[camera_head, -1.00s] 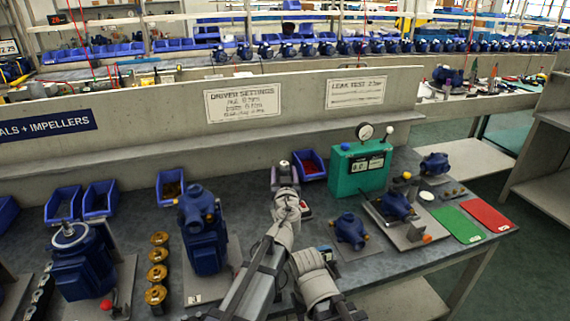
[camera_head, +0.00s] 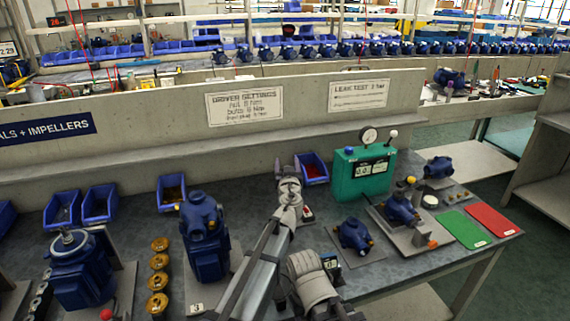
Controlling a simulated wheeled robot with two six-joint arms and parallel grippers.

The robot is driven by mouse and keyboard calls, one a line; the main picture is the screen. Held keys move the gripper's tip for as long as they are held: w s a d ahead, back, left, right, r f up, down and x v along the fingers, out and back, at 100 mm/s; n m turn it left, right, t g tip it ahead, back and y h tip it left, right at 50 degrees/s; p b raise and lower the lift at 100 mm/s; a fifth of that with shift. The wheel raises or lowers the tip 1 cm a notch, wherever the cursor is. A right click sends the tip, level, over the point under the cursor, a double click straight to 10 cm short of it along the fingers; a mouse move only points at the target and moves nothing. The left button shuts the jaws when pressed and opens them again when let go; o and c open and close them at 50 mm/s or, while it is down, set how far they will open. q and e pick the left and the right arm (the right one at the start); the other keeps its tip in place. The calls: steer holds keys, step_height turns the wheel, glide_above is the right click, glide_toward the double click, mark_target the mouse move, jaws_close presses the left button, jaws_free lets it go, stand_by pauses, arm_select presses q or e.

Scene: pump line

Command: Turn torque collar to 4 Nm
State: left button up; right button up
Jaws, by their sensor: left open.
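My left gripper (camera_head: 290,172) is open over the middle of the bench, in front of a blue bin. No torque collar can be made out. A small red and white item (camera_head: 307,213) shows just right of my left wrist, mostly hidden by it; I cannot tell whether it is part of a driver. A wall sign with driver settings (camera_head: 245,106) hangs behind the bench.
Right are a small blue pump (camera_head: 354,235), a green test box (camera_head: 362,176), another pump on a plate (camera_head: 401,209), a green mat (camera_head: 464,229) and a red mat (camera_head: 492,219).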

arm_select(q)
jaws_close()
stand_by(0.5)
